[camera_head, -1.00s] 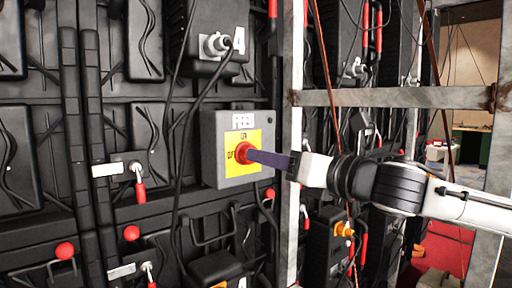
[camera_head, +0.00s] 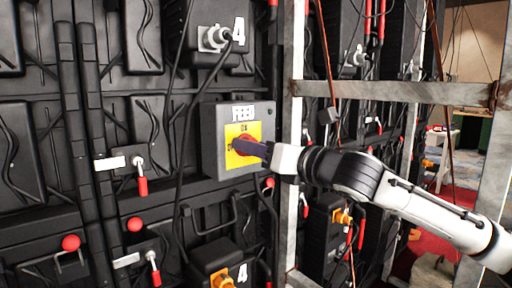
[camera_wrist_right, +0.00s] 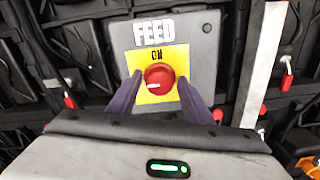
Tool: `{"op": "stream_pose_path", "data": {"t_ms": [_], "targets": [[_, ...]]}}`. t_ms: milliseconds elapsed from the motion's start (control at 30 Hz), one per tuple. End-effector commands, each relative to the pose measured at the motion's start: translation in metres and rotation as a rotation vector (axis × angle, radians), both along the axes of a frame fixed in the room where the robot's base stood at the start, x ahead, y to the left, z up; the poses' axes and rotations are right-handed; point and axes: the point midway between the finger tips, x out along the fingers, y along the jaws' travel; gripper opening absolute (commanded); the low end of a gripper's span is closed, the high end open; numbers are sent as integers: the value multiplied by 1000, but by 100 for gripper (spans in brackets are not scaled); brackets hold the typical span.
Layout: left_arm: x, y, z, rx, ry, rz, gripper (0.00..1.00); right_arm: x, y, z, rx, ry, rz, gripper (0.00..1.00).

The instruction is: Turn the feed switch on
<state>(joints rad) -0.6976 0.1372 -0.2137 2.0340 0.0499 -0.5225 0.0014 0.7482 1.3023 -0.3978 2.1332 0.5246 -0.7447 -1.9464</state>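The feed switch is a red round knob (camera_wrist_right: 159,77) on a yellow plate (camera_wrist_right: 153,97), on a grey box (camera_head: 212,150) marked FEED. ON is printed above the knob. In the right wrist view, the knob's white mark points left, away from ON. My right gripper (camera_head: 243,147) comes in from the right at the box. Its two purple fingers (camera_wrist_right: 160,84) stand open, one on each side of the knob, with gaps showing; I cannot tell how deep they reach past it. In the head view the fingers partly hide the knob and plate. My left gripper is not in view.
A metal upright (camera_head: 292,200) stands just right of the box, with a crossbar (camera_head: 400,93) above my right arm. A black cable (camera_head: 186,130) hangs left of the box. Red-handled latches (camera_head: 141,180) sit on the black panels (camera_head: 60,240).

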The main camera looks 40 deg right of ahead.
Motion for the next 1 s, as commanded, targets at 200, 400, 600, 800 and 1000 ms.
{"op": "stream_pose_path", "data": {"t_ms": [200, 400, 600, 800, 1000], "targets": [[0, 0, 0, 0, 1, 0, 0, 0, 0, 0, 0, 0, 0, 10], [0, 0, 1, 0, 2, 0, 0, 0, 0, 0, 13, 1, 0, 10], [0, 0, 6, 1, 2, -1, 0, 0, 0, 2, 82, 7, 0, 10], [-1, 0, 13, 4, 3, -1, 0, 0, -1, 2, 225, 19, 0, 10], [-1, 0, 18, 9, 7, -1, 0, 0, -1, 2, 410, 33, 0, 10]]}}
